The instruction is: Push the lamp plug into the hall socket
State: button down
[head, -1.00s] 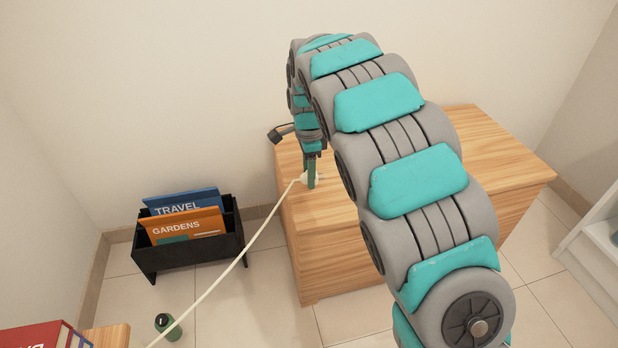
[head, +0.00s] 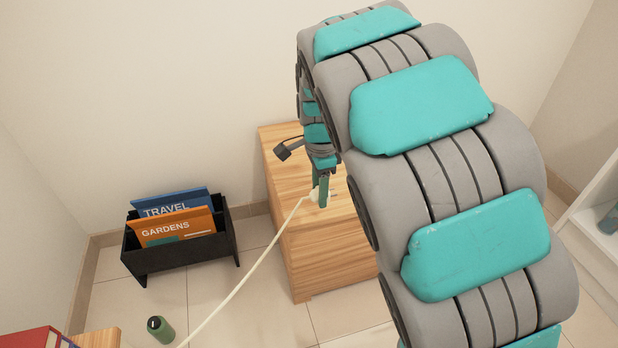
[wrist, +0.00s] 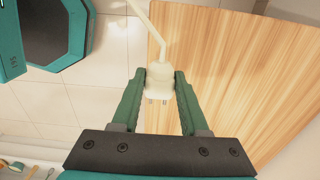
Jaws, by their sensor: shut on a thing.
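The lamp plug (wrist: 160,80) is cream-coloured, with two short metal pins pointing toward the gripper's palm in the wrist view. My gripper (wrist: 160,76) is shut on it, one green finger on each side. The cream cord (wrist: 162,38) leaves the plug's far end. In the head view my gripper (head: 321,188) points down at the left part of the wooden cabinet (head: 290,180). The plug (head: 314,195) shows beside the fingers, and its cord (head: 245,278) runs down left to the picture's bottom edge. I see no socket in these views.
A black rack (head: 180,250) with TRAVEL and GARDENS books stands left of the cabinet. A green bottle (head: 160,329) is on the tiles. A red book (head: 40,338) lies at the lower left. A white shelf (head: 595,235) stands at the right. Some tiled floor is clear.

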jog(key=shift+s+d+r, duration=0.1)
jog(key=shift+s+d, duration=0.25)
jog(key=shift+s, duration=0.35)
jog(key=shift+s+d+r, duration=0.1)
jog(key=shift+s+d, duration=0.25)
jog(key=shift+s, duration=0.4)
jog(key=shift+s+d, duration=0.35)
jog(key=shift+s, duration=0.35)
